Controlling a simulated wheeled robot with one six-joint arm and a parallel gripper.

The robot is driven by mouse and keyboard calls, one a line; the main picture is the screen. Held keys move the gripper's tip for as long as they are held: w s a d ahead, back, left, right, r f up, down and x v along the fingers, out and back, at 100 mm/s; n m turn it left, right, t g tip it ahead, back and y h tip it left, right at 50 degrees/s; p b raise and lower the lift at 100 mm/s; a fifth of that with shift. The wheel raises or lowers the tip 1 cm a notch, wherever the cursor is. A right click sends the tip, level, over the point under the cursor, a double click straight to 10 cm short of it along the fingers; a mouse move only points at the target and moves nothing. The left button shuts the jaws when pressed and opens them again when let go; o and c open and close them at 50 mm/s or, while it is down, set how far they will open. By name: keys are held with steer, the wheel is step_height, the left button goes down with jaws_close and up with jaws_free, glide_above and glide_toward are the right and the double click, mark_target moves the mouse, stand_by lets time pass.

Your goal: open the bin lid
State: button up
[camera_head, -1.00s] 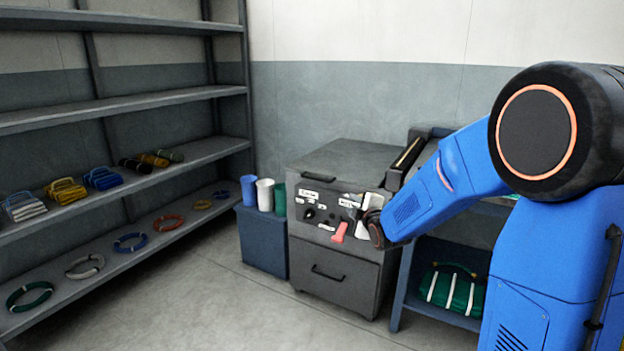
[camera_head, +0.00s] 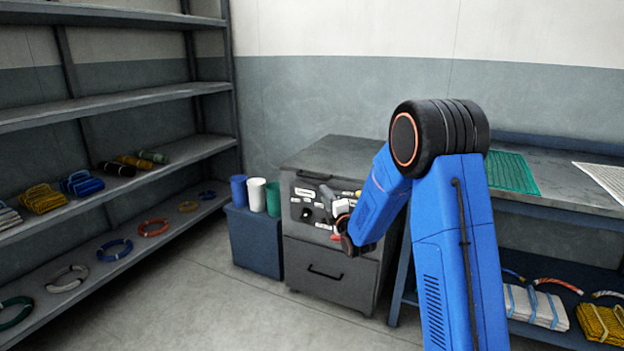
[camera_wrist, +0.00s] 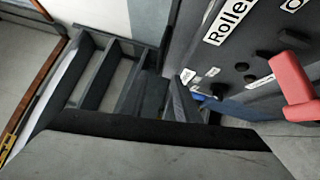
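The grey bin-like cabinet (camera_head: 330,157) stands against the back wall. Its flat top lies level and looks shut, with a dark handle (camera_head: 314,175) under its front edge. Its front panel carries white labels and dark knobs. A red lever is partly hidden in the head view and shows clearly in the wrist view (camera_wrist: 292,84). My gripper (camera_head: 346,238) is in front of the panel's right side, below the top. Its fingers cannot be made out, and I cannot tell whether it touches the panel. The wrist view shows the panel close by at right.
A blue box (camera_head: 255,240) with several cups stands left of the cabinet. A tall rack (camera_head: 110,105) of coils and bundles runs along the left. A workbench (camera_head: 560,165) with a green mat (camera_head: 511,172) is at right. The floor in front is clear.

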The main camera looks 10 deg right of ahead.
mark_target(313, 178)
steer(key=x, duration=1.4)
steer(key=shift+w+a, duration=0.1)
jaws_close()
